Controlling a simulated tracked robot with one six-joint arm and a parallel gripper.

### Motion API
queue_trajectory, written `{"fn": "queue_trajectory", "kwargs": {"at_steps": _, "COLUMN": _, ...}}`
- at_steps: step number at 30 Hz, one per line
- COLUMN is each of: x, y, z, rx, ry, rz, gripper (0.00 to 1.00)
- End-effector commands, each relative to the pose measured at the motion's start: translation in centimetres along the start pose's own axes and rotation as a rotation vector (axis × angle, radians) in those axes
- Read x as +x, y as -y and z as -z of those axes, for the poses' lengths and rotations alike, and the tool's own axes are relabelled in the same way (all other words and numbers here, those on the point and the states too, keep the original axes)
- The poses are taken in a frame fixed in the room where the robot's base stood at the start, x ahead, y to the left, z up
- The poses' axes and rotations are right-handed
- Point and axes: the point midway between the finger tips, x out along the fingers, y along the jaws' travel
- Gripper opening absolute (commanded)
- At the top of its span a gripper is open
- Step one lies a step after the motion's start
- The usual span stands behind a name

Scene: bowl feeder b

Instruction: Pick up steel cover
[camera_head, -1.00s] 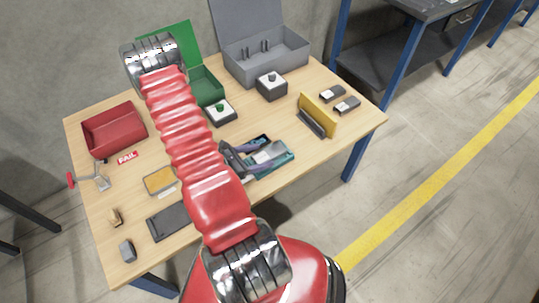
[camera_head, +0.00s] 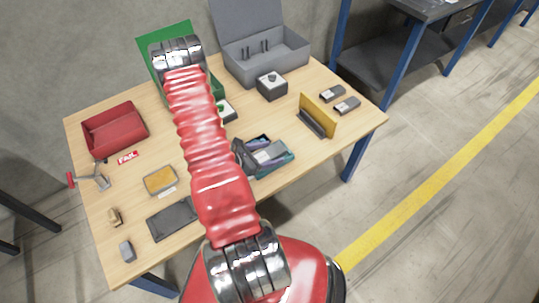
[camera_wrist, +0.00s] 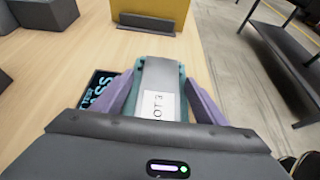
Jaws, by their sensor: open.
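A grey plate with a white label (camera_wrist: 158,78), which looks like the steel cover, lies in a teal tray (camera_wrist: 182,72). The plate also shows in the head view (camera_head: 270,152), in the tray (camera_head: 289,158) near the table's front edge. My gripper (camera_wrist: 160,92) is open, its two purple fingers on either side of the plate. Contact with the plate cannot be told. In the head view my gripper (camera_head: 258,143) is over the tray's left part and hides some of it.
A yellow upright plate (camera_head: 318,114) stands right of the tray on the table. A dark card with blue letters (camera_wrist: 97,92) lies left of the tray.

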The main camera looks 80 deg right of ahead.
Motion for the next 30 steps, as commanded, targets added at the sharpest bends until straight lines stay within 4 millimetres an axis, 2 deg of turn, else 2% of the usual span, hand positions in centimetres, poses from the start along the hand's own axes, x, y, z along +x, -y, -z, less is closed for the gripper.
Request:
{"fn": "queue_trajectory", "kwargs": {"at_steps": 13, "x": -0.03, "y": 0.01, "z": 0.01, "rx": 0.0, "ry": 0.0, "rz": 0.0, "gripper": 0.66}}
{"fn": "queue_trajectory", "kwargs": {"at_steps": 30, "x": -0.04, "y": 0.01, "z": 0.01, "rx": 0.0, "ry": 0.0, "rz": 0.0, "gripper": 0.26}}
